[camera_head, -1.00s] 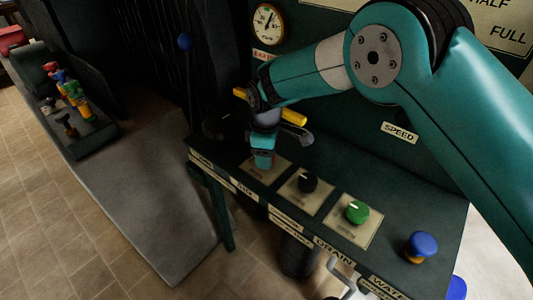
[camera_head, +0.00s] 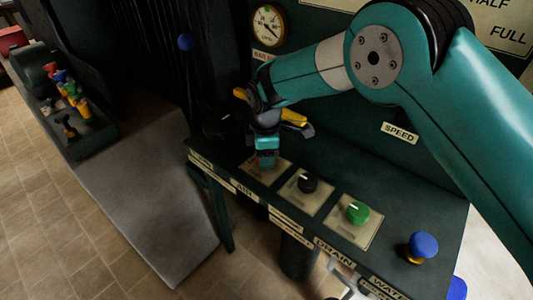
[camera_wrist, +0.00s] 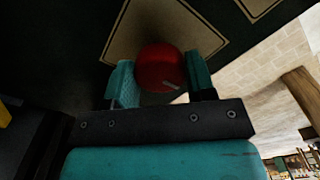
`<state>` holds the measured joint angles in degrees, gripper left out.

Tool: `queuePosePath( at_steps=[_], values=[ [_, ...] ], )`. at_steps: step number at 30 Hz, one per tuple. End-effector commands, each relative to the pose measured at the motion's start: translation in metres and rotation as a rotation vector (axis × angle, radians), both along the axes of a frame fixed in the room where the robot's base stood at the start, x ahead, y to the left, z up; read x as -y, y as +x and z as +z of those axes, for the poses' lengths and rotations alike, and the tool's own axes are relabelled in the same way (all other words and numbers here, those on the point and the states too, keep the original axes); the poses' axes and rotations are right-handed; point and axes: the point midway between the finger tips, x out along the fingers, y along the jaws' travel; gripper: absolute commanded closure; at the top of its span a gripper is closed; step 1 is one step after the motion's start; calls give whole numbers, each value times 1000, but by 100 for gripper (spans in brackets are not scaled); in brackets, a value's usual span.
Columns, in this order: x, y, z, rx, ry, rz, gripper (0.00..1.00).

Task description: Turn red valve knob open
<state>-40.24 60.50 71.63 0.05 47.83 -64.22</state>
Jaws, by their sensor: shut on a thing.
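The red valve knob (camera_wrist: 158,65) sits on a cream label plate (camera_wrist: 120,40) on the dark green panel. In the wrist view it lies between my two teal fingers, with a pale pointer mark on its lower right side. My gripper (camera_wrist: 161,80) is shut on the knob, one finger on each side. In the head view my gripper (camera_head: 266,152) points down at the leftmost plate of the panel (camera_head: 325,225) and hides most of the knob.
A round gauge (camera_head: 268,25) is on the wall behind. A tray of coloured-handled objects (camera_head: 80,140) lies far left.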

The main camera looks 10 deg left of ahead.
Motion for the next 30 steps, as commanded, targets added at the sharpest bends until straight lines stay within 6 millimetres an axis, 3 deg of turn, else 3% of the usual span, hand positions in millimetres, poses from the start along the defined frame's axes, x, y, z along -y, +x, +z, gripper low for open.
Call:
queuePosePath(
  at_steps=[2,3,6,14,19,30],
  values=[
    [-3,-2,1,-2,4,10,73],
    [-3,-2,1,-2,4,10,45],
    [-2,-2,1,-2,3,7,24],
    [0,0,1,-1,2,1,24],
    [0,0,14,1,2,1,24],
    [-1,-1,103,3,5,3,24]
  ],
)
